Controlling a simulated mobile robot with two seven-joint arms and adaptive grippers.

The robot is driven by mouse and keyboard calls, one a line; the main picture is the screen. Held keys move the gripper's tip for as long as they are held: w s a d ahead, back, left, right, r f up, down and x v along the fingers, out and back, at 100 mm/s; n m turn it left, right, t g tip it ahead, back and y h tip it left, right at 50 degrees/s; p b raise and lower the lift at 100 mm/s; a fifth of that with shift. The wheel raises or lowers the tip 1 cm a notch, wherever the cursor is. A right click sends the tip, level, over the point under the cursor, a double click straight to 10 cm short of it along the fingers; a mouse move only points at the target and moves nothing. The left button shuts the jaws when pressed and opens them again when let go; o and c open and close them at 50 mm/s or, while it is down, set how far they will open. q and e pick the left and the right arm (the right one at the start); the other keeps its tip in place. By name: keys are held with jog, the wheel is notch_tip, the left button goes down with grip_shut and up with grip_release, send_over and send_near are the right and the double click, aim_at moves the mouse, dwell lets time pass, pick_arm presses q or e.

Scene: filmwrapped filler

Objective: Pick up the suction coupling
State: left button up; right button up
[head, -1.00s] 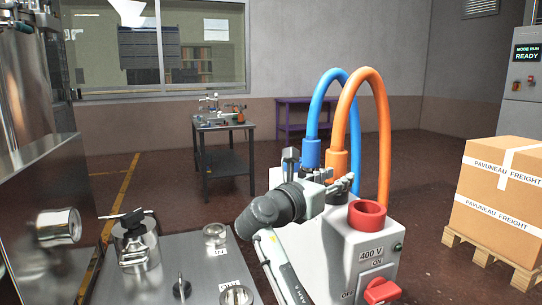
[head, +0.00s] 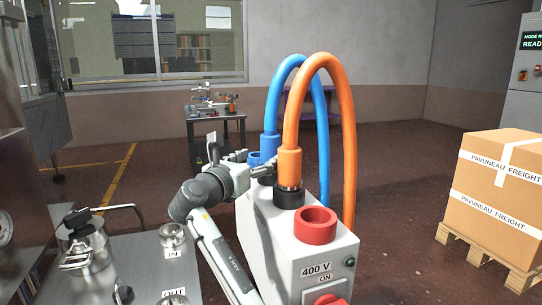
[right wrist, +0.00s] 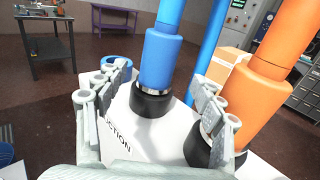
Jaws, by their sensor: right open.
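The blue hose's coupling (right wrist: 158,62) stands upright in a black collar on the white pump box (head: 262,220), by a label whose visible letters read "CTION". In the head view the blue coupling (head: 269,146) is partly hidden behind the orange one. My right gripper (head: 264,168) is open at the box's top. In the right wrist view its fingers (right wrist: 158,92) stand to either side of the blue coupling, with gaps and no visible contact. The orange coupling (right wrist: 242,100) is just beyond the right finger, which partly covers it. My left gripper is not in view.
A red ring socket (head: 315,222) and a blue ring (head: 254,159) sit on the box. The blue and orange hoses arch above. A metal bench (head: 140,265) with clamped lids is at left. A carton (head: 500,185) on a pallet stands at right.

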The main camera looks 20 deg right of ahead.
aim_at(266, 152)
jog(key=shift+x, duration=3.55)
jog(key=shift+r, duration=0.1)
grip_shut()
